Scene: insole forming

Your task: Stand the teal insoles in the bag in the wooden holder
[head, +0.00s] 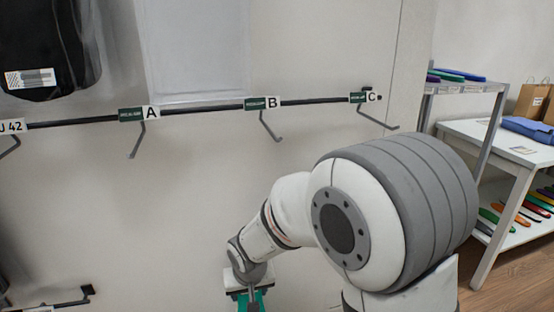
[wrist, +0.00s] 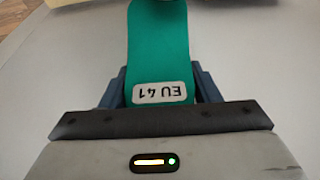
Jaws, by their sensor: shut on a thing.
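My gripper (head: 246,291) is low in the middle of the head view, in front of the pale wall. It is shut on a teal insole (head: 258,299), of which only a small part shows above the bottom edge. In the wrist view the teal insole (wrist: 158,45) sits between the blue fingers of my gripper (wrist: 160,88), with a label reading EU 41 facing the camera. Its far end is out of view. Brown paper bags (head: 533,100) stand on the white table at the far right. No wooden holder can be made out.
A black rail (head: 200,108) with hooks marked A, B and C crosses the wall. The white table (head: 478,130) at right has a blue cloth (head: 528,129) on top and several coloured insoles (head: 520,212) on its lower shelf. A grey shelf (head: 450,88) stands beside it.

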